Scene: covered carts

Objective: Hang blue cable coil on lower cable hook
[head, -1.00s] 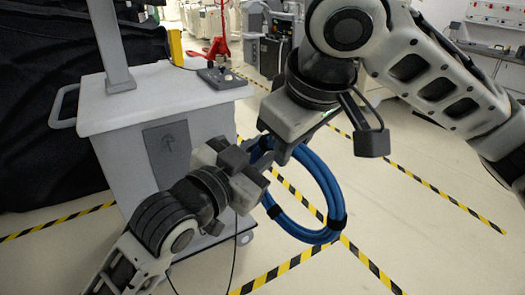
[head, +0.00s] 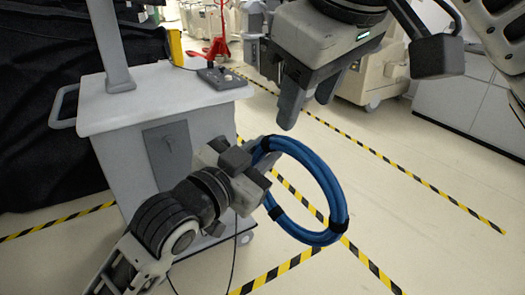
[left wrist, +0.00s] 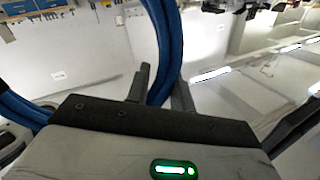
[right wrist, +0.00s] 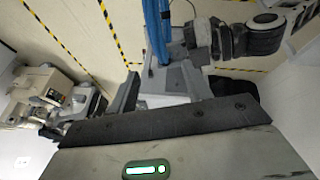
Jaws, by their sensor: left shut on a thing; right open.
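The blue cable coil (head: 333,190) is a ring of blue cable with black ties, hanging in the air right of the grey cart. My left gripper (head: 262,163) is shut on its upper left side. In the left wrist view the coil (left wrist: 172,40) passes between the fingers. My right gripper (head: 306,108) is open and empty above the coil, apart from it. In the right wrist view the coil (right wrist: 156,32) shows just beyond the open fingers.
The grey cart (head: 115,115) stands at the left with a post, a side handle and a control box (head: 220,77) on top. A dark cover (head: 40,120) is behind it. A red pallet jack (head: 218,45) stands farther back. The taped floor at the right is largely clear.

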